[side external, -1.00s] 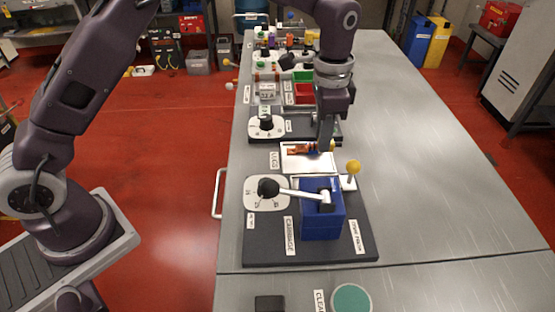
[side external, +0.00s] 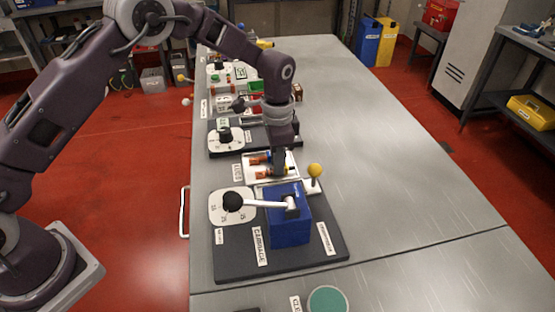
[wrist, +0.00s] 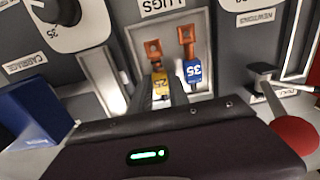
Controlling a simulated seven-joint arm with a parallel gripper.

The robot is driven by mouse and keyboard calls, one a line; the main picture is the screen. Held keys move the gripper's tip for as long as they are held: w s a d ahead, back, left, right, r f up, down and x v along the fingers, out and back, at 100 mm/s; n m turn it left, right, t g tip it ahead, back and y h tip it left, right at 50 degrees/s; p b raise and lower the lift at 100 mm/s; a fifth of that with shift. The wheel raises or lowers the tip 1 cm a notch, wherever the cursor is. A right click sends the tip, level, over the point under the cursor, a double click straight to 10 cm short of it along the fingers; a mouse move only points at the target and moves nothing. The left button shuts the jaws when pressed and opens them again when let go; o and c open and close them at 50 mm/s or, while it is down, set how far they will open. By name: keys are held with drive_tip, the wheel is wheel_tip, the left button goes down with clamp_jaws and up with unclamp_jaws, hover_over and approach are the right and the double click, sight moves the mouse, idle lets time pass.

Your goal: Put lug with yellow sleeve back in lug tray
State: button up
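The lug tray (wrist: 207,55), a shallow pale tray labelled LUGS, holds two copper lugs lying side by side in the wrist view. The lug with yellow sleeve (wrist: 160,84), marked 25, is on the left. The lug with blue sleeve (wrist: 192,72), marked 35, is on the right. My gripper (wrist: 175,93) is down at the tray, with a dark finger right beside the yellow sleeve. Its lower end is hidden, and whether it grips the sleeve is unclear. In the side view my gripper (side external: 279,168) points straight down over the tray (side external: 252,177).
A yellow ball knob (side external: 315,171) rises close to the tray's right. Another dial station (side external: 226,137) lies behind. The table's right side (side external: 400,180) is clear.

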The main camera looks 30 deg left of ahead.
drive_tip(key=o, duration=0.4)
drive_tip(key=shift+o, duration=0.2)
wheel_tip(320, 180, up, 12)
drive_tip(key=shift+r, duration=0.2)
drive_tip(key=s+a+r+n+t, duration=0.2)
drive_tip(key=s+a+r, duration=0.1)
drive_tip(key=s+r, duration=0.45)
drive_tip(key=s+a+r+n+t, duration=0.1)
drive_tip(key=s+a+r+n, duration=0.25)
drive_tip(key=s+r, duration=0.45)
drive_tip(key=s+a+f+n+t, duration=0.1)
drive_tip(key=s+f, duration=0.1)
drive_tip(key=s, duration=0.6)
drive_tip(key=s+a+f+n+t, duration=0.1)
drive_tip(key=s+a+f+n, duration=0.1)
drive_tip(key=s, duration=0.7)
drive_tip(key=shift+s+f+t, duration=0.25)
drive_tip(key=shift+t, duration=0.05)
